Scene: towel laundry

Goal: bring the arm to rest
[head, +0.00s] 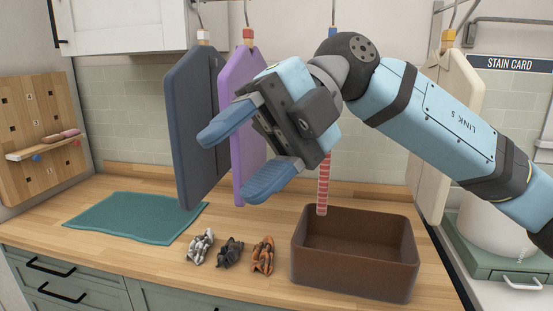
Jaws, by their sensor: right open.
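My right arm (430,115) comes in from the right and reaches across the upper middle of the head view. My right gripper (240,158) is open, with its two blue fingers spread apart, pointing down and to the left. Nothing is between the fingers. The gripper is raised above the counter, in front of the purple hanging panel (240,75) and partly over the dark blue one (186,110) in the picture. I cannot tell whether it touches either. My left gripper is not in view.
A brown open bin (350,268) stands on the wooden counter, looking empty. Silver (200,246), black (229,252) and orange (262,256) clips lie left of it. A teal mat (135,220) lies farther left. A red striped strip (323,185) and a cream panel (455,85) hang behind.

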